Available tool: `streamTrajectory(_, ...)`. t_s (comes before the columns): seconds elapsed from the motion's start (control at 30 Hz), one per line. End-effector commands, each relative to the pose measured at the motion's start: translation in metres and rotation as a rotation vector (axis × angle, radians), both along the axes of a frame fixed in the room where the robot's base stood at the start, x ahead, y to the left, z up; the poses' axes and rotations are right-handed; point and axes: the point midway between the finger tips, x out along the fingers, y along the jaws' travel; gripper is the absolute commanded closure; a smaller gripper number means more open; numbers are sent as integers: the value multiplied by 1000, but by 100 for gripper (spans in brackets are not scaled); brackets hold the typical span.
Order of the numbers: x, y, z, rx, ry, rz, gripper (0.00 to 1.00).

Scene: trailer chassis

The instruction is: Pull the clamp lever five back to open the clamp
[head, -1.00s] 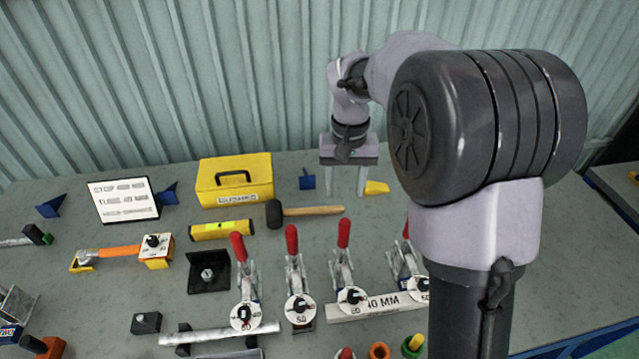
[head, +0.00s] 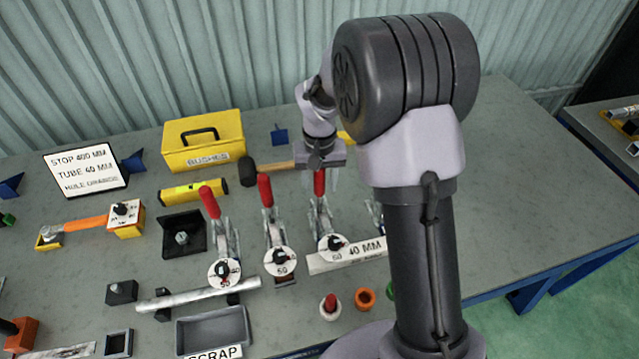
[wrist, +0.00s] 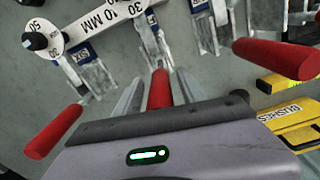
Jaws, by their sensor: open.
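Several toggle clamps with red-handled levers stand in a row; I cannot read which is numbered five. In the head view, my gripper (head: 321,172) is over the third lever from the left (head: 319,183). In the wrist view, my gripper (wrist: 155,92) is open, with a finger on each side of that red handle (wrist: 160,90); I cannot tell whether they touch it. Neighbouring red handles stand at the left (wrist: 55,131) and right (wrist: 275,58) in the wrist view. My arm hides most of the fourth clamp in the head view.
A yellow box (head: 203,145), a hammer (head: 270,168) and a yellow level (head: 193,190) lie behind the clamps. A labelled bar (head: 347,255) sits at the clamps' front, and a grey tray (head: 213,329) is nearer. The table's right side is clear.

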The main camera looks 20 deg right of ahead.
Motion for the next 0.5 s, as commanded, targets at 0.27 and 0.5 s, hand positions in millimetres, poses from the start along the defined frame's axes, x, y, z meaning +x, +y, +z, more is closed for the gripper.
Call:
streamTrajectory(0.27, 0, 0, 0, 0, 0, 0, 97)
streamTrajectory(0.5, 0, 0, 0, 0, 0, 0, 100)
